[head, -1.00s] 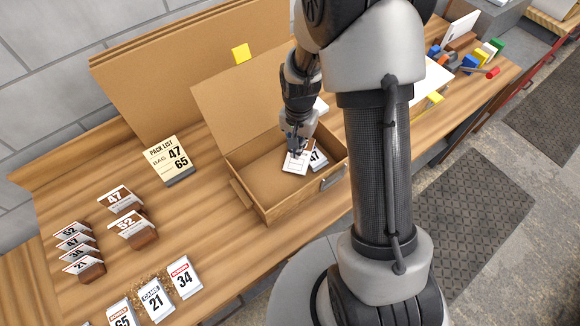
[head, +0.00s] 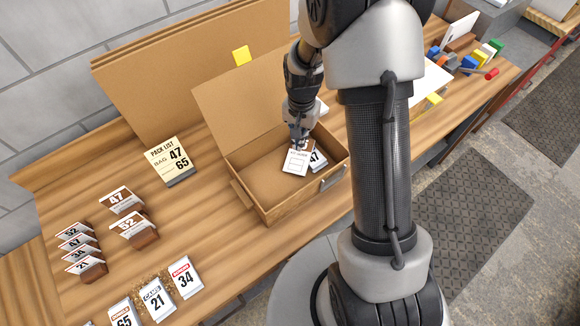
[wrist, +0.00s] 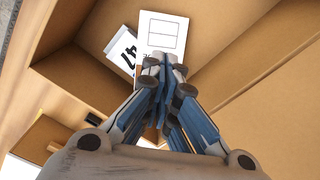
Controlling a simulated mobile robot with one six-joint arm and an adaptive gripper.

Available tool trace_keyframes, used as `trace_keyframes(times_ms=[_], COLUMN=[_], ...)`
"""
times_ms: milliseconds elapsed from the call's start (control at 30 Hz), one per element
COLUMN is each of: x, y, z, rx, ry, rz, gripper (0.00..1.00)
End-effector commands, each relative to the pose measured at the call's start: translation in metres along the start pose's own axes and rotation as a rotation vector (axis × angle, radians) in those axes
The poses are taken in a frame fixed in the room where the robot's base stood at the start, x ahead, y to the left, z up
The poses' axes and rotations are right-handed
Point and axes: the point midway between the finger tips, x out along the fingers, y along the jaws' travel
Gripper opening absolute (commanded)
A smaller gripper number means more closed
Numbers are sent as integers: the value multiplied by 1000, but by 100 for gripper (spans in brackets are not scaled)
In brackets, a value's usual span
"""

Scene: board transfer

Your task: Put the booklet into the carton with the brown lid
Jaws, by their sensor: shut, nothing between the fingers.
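The open carton (head: 262,192) with its brown lid (head: 232,100) raised stands on the wooden bench. A white booklet (head: 295,163) with a printed box on its cover lies inside the carton. It also shows in the wrist view (wrist: 163,32). It partly overlaps a bag marked 47 (head: 317,157), which lies beside it and shows in the wrist view (wrist: 124,54). My gripper (head: 298,143) is inside the carton over the near end of the booklet. Its fingers (wrist: 162,72) are shut and empty, and hide part of the booklet. I cannot tell whether they touch it.
A pack list card (head: 167,160) reading 47 and 65 stands left of the carton. Several numbered cards in wooden holders (head: 130,228) and a row of numbered packets (head: 155,298) are farther left. Coloured blocks (head: 470,62) lie at the far right. The carton's left floor is clear.

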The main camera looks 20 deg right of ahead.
Motion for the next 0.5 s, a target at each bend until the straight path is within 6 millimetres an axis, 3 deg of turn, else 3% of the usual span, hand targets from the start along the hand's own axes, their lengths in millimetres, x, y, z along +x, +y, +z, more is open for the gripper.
trace_keyframes(times_ms=[500], x=[-56], y=[0], z=[0], rx=[0], ry=[1], rz=[-1], gripper=[0])
